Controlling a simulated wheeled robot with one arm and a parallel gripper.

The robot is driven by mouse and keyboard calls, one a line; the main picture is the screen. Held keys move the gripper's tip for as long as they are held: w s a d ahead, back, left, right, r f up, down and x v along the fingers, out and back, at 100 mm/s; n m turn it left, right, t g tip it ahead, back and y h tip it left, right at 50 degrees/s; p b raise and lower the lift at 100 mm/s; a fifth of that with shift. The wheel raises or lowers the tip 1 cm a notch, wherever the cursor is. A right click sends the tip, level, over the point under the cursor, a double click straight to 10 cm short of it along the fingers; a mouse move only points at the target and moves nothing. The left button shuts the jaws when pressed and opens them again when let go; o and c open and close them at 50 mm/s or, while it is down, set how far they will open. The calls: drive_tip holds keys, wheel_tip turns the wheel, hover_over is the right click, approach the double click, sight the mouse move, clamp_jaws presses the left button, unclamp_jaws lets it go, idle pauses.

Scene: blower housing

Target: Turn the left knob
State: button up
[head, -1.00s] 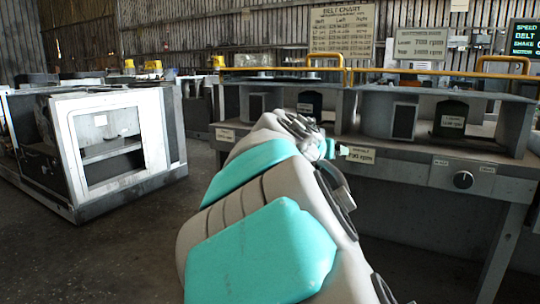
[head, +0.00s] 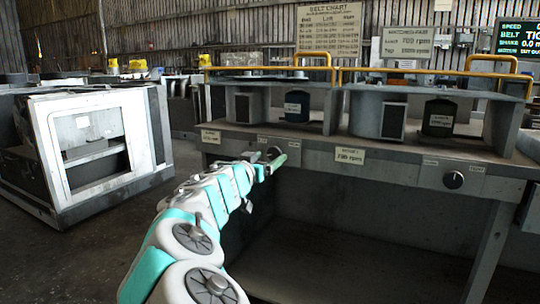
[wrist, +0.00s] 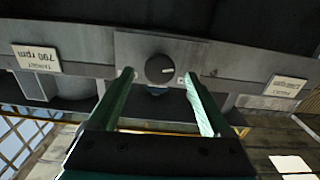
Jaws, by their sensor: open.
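The left knob (wrist: 159,69) is a round dark dial with a light pointer mark. It sits on a grey panel plate, and the wrist view shows it upside down. My gripper (wrist: 157,76) is open, its two green fingers spread, with the knob appearing between their tips. I cannot tell how much gap is left in depth. In the head view my gripper (head: 273,163) is at the bench's front panel and largely hides this knob. The right knob (head: 453,180) is dark and round on the same panel, well to the right, clear of my gripper.
The long grey bench (head: 400,170) carries housings, dark canisters and yellow rails (head: 270,68). Paper labels, one reading rpm (head: 349,155), are on its front. A white-framed machine (head: 95,150) stands left. The floor between is clear. A display (head: 518,36) hangs at top right.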

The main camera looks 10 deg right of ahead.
drive_tip(key=shift+x, duration=0.95)
clamp_jaws()
